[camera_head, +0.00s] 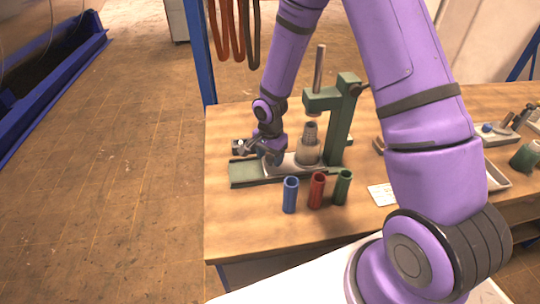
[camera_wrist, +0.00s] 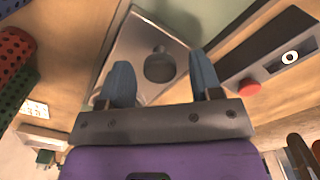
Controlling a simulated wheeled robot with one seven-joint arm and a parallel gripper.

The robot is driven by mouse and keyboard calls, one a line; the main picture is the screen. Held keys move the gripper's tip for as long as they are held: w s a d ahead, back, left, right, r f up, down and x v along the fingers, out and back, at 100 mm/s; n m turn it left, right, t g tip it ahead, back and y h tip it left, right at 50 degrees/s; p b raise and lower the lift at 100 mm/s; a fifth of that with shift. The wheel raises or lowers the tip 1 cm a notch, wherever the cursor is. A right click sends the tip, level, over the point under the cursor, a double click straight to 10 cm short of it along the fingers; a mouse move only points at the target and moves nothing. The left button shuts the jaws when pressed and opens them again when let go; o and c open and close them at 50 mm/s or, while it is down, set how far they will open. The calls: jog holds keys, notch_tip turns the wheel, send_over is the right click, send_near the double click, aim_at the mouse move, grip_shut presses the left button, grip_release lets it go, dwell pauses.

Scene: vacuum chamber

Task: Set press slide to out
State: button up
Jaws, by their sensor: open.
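The green press (camera_head: 343,120) stands on the wooden table, its ram upright above a metal cup-like piece (camera_head: 309,152). This piece sits on the pale metal slide (camera_head: 286,167), under the ram. The green bed (camera_head: 245,173) extends left, and its left end is bare. My gripper (camera_wrist: 160,72) is open, with its fingers spread over the slide plate (camera_wrist: 138,45). A round grey knob-like part (camera_wrist: 159,67) on the plate shows between the fingers; I cannot tell whether they touch it. In the head view my wrist hides part of the slide and bed.
Blue (camera_head: 290,194), red (camera_head: 317,190) and green (camera_head: 342,187) tubes stand in front of the press. A dark box (camera_wrist: 268,65) with a red button lies right of the fingers in the wrist view. A white card (camera_head: 381,195) lies right of the tubes. The table's front left is clear.

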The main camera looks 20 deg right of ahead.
grip_shut()
jog(key=shift+w+a+r, duration=0.1)
jog(key=shift+w+a, duration=0.3)
jog(key=shift+a, duration=1.45)
jog(key=shift+w+a+f, duration=0.1)
jog(key=shift+w+a, duration=0.25)
jog(key=shift+a, duration=1.55)
jog(key=shift+w+a+r, duration=0.1)
jog(key=shift+w+a, duration=0.3)
jog(key=shift+a, duration=1.45)
grip_release()
jog(key=shift+a, duration=0.1)
notch_tip(320, 180, up, 11)
